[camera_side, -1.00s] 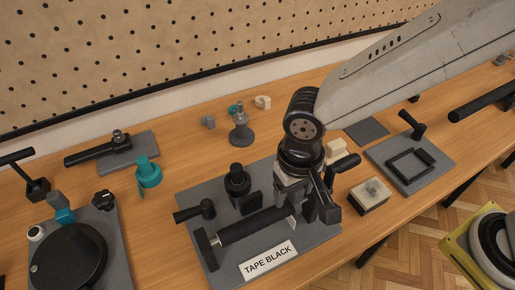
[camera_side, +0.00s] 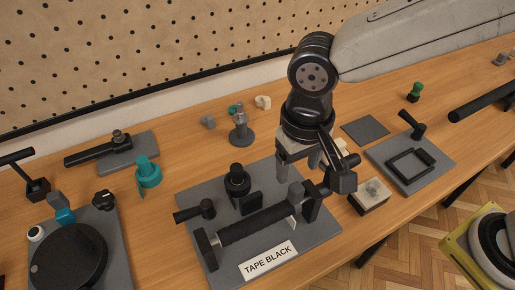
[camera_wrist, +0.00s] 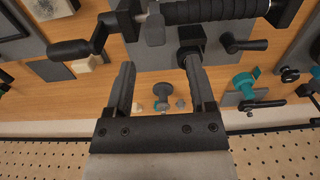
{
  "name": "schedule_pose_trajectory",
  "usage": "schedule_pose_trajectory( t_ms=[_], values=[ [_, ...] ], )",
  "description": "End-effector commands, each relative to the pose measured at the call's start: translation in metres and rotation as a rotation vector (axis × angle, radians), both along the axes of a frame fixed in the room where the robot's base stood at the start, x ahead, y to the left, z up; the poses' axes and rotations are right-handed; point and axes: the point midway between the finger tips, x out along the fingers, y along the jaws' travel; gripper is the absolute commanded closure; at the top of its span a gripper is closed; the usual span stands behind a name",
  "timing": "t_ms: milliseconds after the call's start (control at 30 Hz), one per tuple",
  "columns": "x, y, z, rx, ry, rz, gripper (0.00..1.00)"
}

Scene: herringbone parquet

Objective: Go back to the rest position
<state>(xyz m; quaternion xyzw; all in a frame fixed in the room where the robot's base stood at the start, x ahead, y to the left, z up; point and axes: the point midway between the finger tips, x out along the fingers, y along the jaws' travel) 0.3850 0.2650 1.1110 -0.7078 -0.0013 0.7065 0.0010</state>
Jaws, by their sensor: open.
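My gripper (camera_side: 310,172) is open and empty. In the side view it hangs just above the right end of the tape station, a grey plate (camera_side: 222,272) labelled "TAPE BLACK" that carries a black roller (camera_side: 255,224) with a crank. In the wrist view my two fingers (camera_wrist: 160,85) point up the picture, apart, with nothing between them. The roller (camera_wrist: 215,12) and crank handle (camera_wrist: 70,50) show beyond the fingertips. From the side, the fingertips partly overlap the crank, and I cannot tell how close they are.
A cream block (camera_side: 369,196) lies right of the station. A grey plate with a black frame (camera_side: 410,165) is further right. A grey stand (camera_side: 240,130) and teal part (camera_side: 148,173) stand left. A black disc (camera_side: 68,258) sits at the front left. The pegboard (camera_side: 150,50) bounds the back.

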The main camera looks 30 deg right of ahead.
Motion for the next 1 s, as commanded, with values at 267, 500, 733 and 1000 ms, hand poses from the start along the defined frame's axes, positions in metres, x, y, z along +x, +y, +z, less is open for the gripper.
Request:
schedule_pose_trajectory(
  t_ms=[267,500,733,1000],
  values=[
    [0.000,0.000,0.004,0.000,0.001,0.000,0.29],
    [0.002,-0.004,0.003,0.001,-0.002,-0.002,0.29],
    [0.016,-0.035,-0.008,0.015,-0.020,-0.007,0.29],
    [0.035,-0.110,-0.031,0.037,-0.077,-0.010,0.29]
  ],
)
